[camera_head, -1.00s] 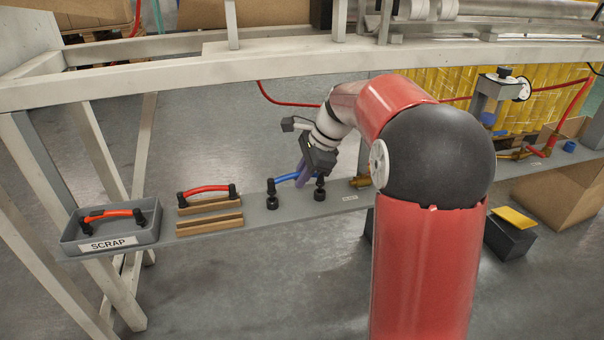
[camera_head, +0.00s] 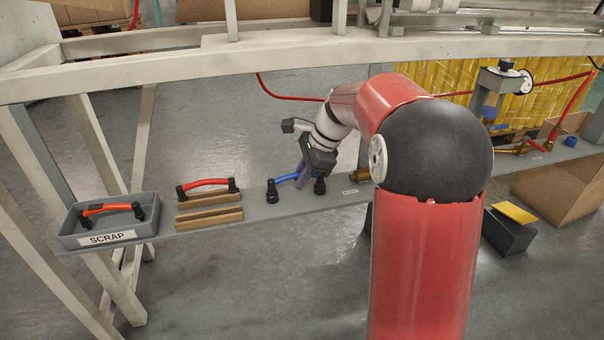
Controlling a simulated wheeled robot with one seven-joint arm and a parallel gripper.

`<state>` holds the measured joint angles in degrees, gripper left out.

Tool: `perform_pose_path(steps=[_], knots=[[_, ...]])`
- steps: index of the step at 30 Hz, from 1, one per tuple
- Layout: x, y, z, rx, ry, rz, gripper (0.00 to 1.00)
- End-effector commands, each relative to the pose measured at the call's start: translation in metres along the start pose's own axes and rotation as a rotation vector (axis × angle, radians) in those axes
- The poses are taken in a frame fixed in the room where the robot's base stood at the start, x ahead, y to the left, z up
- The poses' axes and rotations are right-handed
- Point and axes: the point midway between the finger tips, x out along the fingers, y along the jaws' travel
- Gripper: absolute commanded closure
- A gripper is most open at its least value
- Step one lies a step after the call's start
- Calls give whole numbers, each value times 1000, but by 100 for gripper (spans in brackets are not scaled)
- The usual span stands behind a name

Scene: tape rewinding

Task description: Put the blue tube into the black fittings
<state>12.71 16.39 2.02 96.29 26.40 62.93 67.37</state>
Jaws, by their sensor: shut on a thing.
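The blue tube (camera_head: 286,179) shows as a short arc between two black fittings on the grey shelf. The left black fitting (camera_head: 271,190) stands at the tube's left end. The right black fitting (camera_head: 320,186) is at the right end, partly behind my gripper (camera_head: 306,178). My gripper reaches down over the tube's right part and is shut on it. The fingers hide part of the tube, so I cannot tell whether its ends sit fully inside the fittings.
A grey SCRAP tray (camera_head: 150,228) with a red tube in it stands at the shelf's left end. Wooden holders (camera_head: 210,216) stand beside it, the rear one with a red tube (camera_head: 206,182). A brass part (camera_head: 359,176) lies right of the fittings. A white frame beam (camera_head: 250,62) crosses above.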

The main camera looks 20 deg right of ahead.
Motion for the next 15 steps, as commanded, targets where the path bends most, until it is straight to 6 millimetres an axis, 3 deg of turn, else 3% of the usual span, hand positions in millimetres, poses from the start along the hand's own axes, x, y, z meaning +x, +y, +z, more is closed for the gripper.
perform_pose_path(steps=[7, 8, 9, 13, 15], knots=[[0, 0, 0, 0, 0, 0, 100], [0, 0, 0, 0, 0, 0, 84], [0, 0, 0, 0, 0, 0, 79], [0, 0, 0, 0, 0, 0, 63], [0, 0, 0, 0, 0, 0, 63]])
